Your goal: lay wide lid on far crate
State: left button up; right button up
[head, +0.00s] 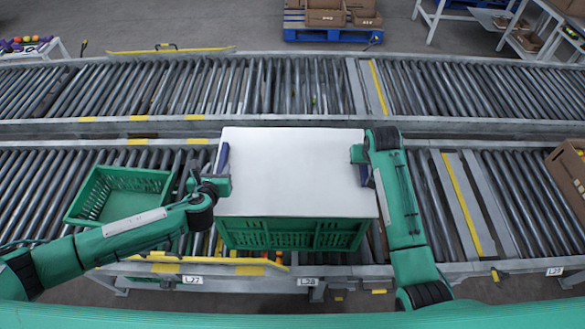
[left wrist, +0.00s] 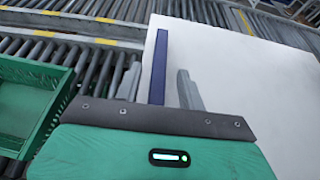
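The wide lid (head: 293,165) is a flat white panel with a dark blue grip bar at each side. It lies over a green crate (head: 285,236), whose front wall shows below the lid's near edge; the lid hides the inside. I cannot tell whether the lid touches the crate's rim. My left gripper (head: 226,172) is at the lid's left side. In the left wrist view its fingers (left wrist: 158,90) stand apart on either side of the left blue bar (left wrist: 159,65), with gaps visible. My right gripper (head: 363,165) is at the right blue bar; its fingers are mostly hidden.
An open, empty green crate (head: 121,188) sits on the near roller conveyor at left. A brown box (head: 568,170) stands at the far right. The far conveyor (head: 230,88) runs behind and is mostly clear. A blue pallet (head: 330,32) with boxes stands beyond.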

pick_arm(q)
jog(key=v, duration=0.7)
jog(key=shift+s+r, duration=0.2)
jog(key=shift+s, duration=0.1)
pick_arm(e)
jog(key=v, duration=1.2)
jog(key=shift+s, duration=0.1)
